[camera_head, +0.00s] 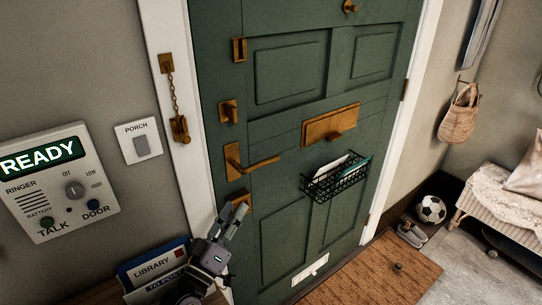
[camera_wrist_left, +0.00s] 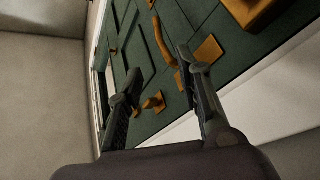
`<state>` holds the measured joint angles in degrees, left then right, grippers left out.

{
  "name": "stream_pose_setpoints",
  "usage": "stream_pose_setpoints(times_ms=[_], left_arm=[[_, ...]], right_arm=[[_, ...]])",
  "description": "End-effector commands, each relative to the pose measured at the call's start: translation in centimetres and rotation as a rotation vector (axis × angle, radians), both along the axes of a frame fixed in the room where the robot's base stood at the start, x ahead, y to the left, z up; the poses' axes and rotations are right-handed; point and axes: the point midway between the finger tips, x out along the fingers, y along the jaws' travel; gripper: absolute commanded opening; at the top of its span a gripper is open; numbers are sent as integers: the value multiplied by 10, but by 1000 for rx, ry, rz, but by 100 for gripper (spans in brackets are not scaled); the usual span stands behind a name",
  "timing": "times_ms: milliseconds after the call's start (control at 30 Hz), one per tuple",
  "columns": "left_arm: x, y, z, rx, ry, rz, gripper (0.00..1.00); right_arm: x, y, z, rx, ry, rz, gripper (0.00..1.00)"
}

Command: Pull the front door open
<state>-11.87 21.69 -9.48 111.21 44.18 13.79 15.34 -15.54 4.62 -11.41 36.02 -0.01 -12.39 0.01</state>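The front door (camera_head: 290,130) is green, panelled and appears shut in its white frame (camera_head: 178,110). Its brass lever handle (camera_head: 255,163) points right from a plate near the door's left edge; the lever also shows in the left wrist view (camera_wrist_left: 162,42). My left gripper (camera_head: 233,217) is below the lever, near the lower fitting. In the left wrist view its fingers (camera_wrist_left: 159,60) are apart with nothing held between them. My right gripper is out of view.
A brass chain (camera_head: 174,95) hangs on the left frame. The intercom (camera_head: 58,180) reads READY. A folder rack (camera_head: 155,270) stands below. A wire basket (camera_head: 335,182) hangs on the door. A brown mat (camera_head: 375,275), ball (camera_head: 431,208) and bench (camera_head: 500,200) are at the right.

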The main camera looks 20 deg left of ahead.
Motion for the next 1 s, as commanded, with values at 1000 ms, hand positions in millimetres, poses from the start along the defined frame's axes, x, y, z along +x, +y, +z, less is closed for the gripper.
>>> stream_pose_setpoints(times_ms=[1000], left_arm=[[159,-29,50,1,1,-1,33]], right_arm=[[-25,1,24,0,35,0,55]])
